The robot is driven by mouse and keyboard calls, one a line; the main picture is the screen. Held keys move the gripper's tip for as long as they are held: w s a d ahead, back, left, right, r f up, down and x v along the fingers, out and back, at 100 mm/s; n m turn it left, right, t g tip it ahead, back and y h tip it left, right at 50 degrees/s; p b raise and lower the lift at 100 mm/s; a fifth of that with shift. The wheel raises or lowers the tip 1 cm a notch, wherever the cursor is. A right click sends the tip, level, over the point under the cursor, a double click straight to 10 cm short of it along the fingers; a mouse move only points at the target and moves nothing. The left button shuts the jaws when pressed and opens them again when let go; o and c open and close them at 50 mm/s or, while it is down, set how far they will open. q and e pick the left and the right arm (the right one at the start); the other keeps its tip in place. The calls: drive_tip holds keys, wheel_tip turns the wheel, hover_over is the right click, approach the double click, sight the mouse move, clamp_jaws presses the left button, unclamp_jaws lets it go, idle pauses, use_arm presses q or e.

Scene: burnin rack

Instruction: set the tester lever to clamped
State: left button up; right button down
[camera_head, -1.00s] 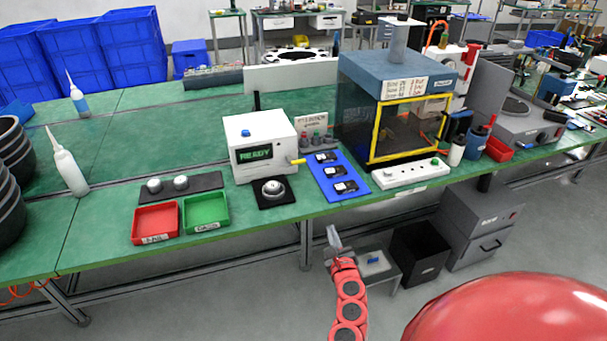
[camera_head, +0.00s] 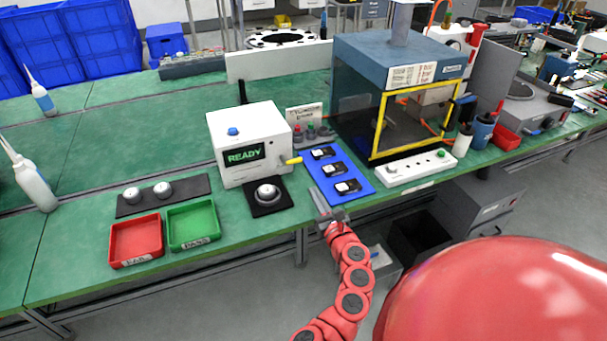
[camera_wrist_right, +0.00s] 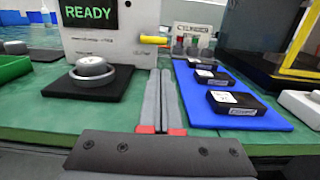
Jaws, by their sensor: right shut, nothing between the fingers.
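The tester is a white box (camera_head: 228,133) with a screen reading READY. Its lever has a yellow handle (camera_head: 293,160) that sticks out from the right side of the box, roughly level. The handle also shows in the right wrist view (camera_wrist_right: 153,40). My right gripper (camera_head: 320,200) is at the table's front edge, in front of and below the lever, apart from it. Its fingers are together and empty, also seen in the right wrist view (camera_wrist_right: 162,88). They point toward the lever side of the tester. My left gripper is not in view.
A round metal part (camera_head: 267,193) sits on a black pad left of my gripper. A blue mat (camera_head: 330,190) with black modules lies to the right. Red (camera_head: 136,258) and green (camera_head: 192,243) trays are further left. A yellow-framed chamber (camera_head: 400,60) stands right.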

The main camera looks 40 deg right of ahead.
sight(301, 161)
drive_tip(key=x, duration=1)
drive_tip(key=shift+f+p, duration=0.1)
drive_tip(key=shift+p, duration=0.2)
drive_tip(key=shift+d+r+n+b, duration=0.15)
drive_tip(key=shift+r+n+b, duration=0.25)
drive_tip(key=shift+n, duration=0.9)
drive_tip(key=n, duration=0.1)
drive_tip(key=r+n, duration=0.1)
drive_tip(key=n, duration=0.1)
drive_tip(key=shift+d+r+y, duration=0.15)
drive_tip(key=shift+r+y, duration=0.1)
drive_tip(key=shift+y, duration=0.05)
drive_tip(key=n, duration=0.2)
drive_tip(key=r+n+b, duration=0.1)
drive_tip(key=n, duration=0.1)
drive_tip(key=shift+r, duration=0.15)
drive_tip(key=shift+w+a+r+n+b, duration=0.1)
drive_tip(key=shift+a+r+n+b, duration=0.35)
drive_tip(key=shift+n, duration=1.15)
drive_tip(key=shift+w+a+r+n+b, duration=0.1)
drive_tip(key=shift+a+r+n+b, duration=0.35)
drive_tip(key=shift+n, duration=1.15)
drive_tip(key=shift+w+a+r+n+b, duration=0.1)
drive_tip(key=shift+a+r+n+b, duration=0.35)
drive_tip(key=shift+n, duration=1.15)
drive_tip(key=shift+d, duration=0.1)
drive_tip(key=shift+s, duration=0.15)
